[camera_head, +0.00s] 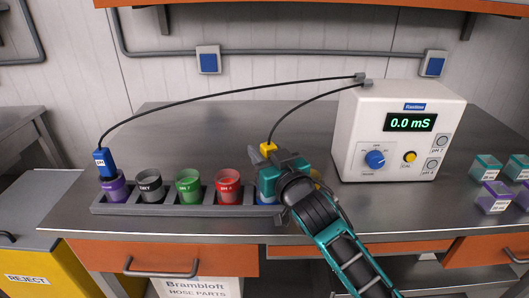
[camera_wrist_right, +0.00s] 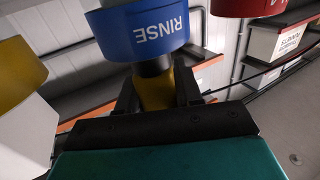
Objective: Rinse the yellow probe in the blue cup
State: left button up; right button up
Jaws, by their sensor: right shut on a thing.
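The yellow probe (camera_head: 268,148) is held in my right gripper (camera_head: 285,165), its yellow top and black cable showing above the jaws in the head view. In the wrist view the yellow probe body (camera_wrist_right: 155,92) is between the fingers of my right gripper (camera_wrist_right: 158,95). Its dark lower part meets the rim of the blue cup (camera_wrist_right: 140,30), marked RINSE, and its tip is hidden. I cannot tell how deep it reaches. In the head view the blue cup (camera_head: 264,196) is mostly covered by my gripper. My left gripper is not in view.
The grey rack (camera_head: 150,209) also holds purple (camera_head: 113,189), dark grey, green and red (camera_head: 228,187) cups. A blue probe (camera_head: 104,162) stands in the purple cup. The white meter (camera_head: 395,130) reads 0.0 mS; both cables run to it.

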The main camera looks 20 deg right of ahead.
jog(key=shift+r+p, duration=1.55)
jog(key=shift+p, duration=0.05)
notch_tip(320, 180, up, 5)
jog(key=p, duration=0.4)
jog(key=shift+f, duration=0.1)
